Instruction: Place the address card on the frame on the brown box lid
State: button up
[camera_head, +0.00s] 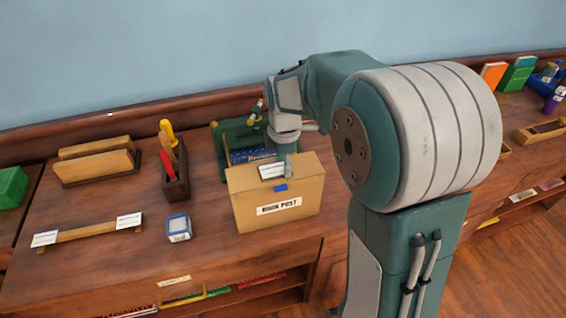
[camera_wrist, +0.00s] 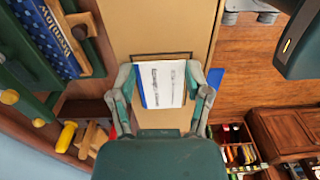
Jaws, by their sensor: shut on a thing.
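The brown box (camera_head: 250,212) with a POST label stands on the wooden counter, its lid facing up. A dark-outlined frame (camera_wrist: 147,56) shows on the lid in the wrist view. The white address card (camera_wrist: 163,83), with printed lines and a blue edge, is between the fingers of my gripper (camera_wrist: 163,92), over the frame. The card also shows at the lid in the head view (camera_head: 272,171). My gripper is shut on it. I cannot tell whether the card touches the lid. The frame's near part is hidden by the card and gripper.
A low wooden rack (camera_head: 88,233) with white cards at its ends and a small blue-and-white box (camera_head: 179,228) stand left of the box. A tool holder (camera_head: 175,185) and a green stand (camera_head: 222,135) are behind.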

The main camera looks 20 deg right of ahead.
jog(key=shift+d, duration=0.25)
jog(key=shift+o, duration=0.2)
jog(key=shift+s+f, duration=0.1)
jog(key=shift+f, duration=0.15)
jog(key=shift+s+a+f, duration=0.1)
jog(key=shift+a+f, duration=0.1)
jog(key=shift+f, duration=0.1)
jog(key=shift+c, duration=0.8)
jog(key=shift+o, duration=0.3)
jog(key=shift+f, duration=0.25)
jog(key=o, duration=0.8)
jog(key=shift+a, duration=0.1)
jog(key=shift+a, duration=0.1)
